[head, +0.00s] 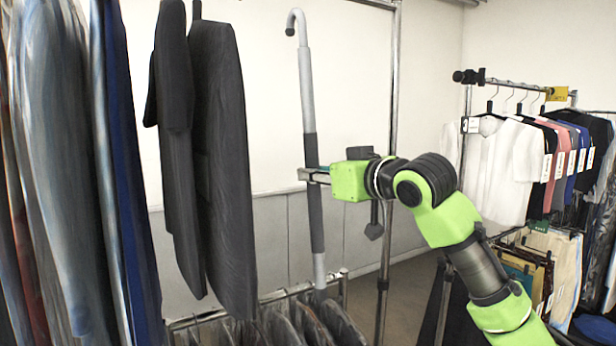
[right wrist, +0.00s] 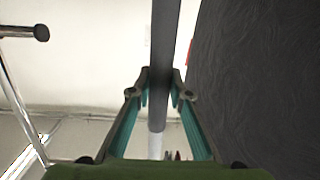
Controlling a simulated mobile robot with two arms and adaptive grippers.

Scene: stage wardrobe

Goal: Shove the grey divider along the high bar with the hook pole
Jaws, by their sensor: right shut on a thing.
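The hook pole (head: 305,85) is a light grey rod with a dark grip section and a curved hook at its top. It stands nearly upright in the middle of the head view. My right gripper (head: 313,175) is shut on its dark grip section. In the right wrist view the pole (right wrist: 166,35) runs between the fingertips (right wrist: 160,82). The hook is beside the hanging dark garments and apart from them. I cannot make out the grey divider; the high bar over these garments is above the picture. My left gripper is not in view.
Dark jackets (head: 222,150) hang just left of the pole, with more long garments (head: 60,170) at far left. A lower rail (head: 270,297) with dark clothes is below. A chrome upright (head: 388,255) stands behind my right arm. Another clothes rack (head: 520,86) is at right.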

